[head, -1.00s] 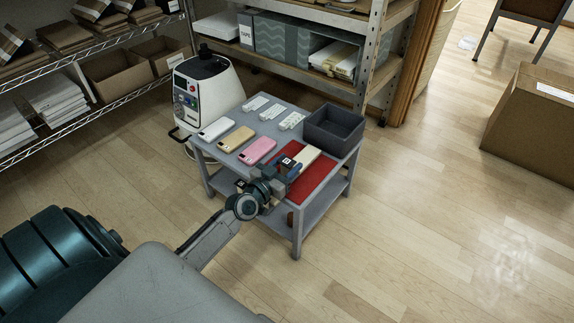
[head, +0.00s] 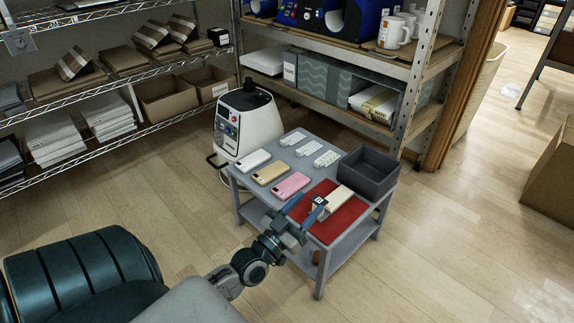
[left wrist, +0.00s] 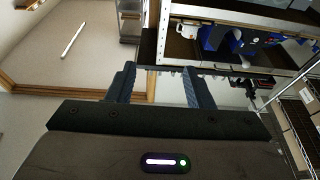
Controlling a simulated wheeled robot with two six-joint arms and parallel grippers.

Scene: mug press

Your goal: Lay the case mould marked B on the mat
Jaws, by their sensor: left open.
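A flat cream case mould (head: 342,197) lies on the red mat (head: 333,228) at the front right of the small grey table. A small black-and-white mark shows at its left end, but I cannot read the letter. My left gripper (head: 311,203) is open, with its blue fingers pointing at the mould's left end from the near left. One fingertip shows close to the mark; whether they touch I cannot tell. In the left wrist view, the gripper (left wrist: 160,75) has its fingers spread with nothing between them. My right gripper is not in view.
White (head: 252,160), gold (head: 271,173) and pink (head: 291,185) phone cases lie in a row on the table (head: 249,184). Several white pieces (head: 308,148) lie behind them. A dark open bin (head: 367,173) stands at the back right. A white machine (head: 247,122) stands behind the table.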

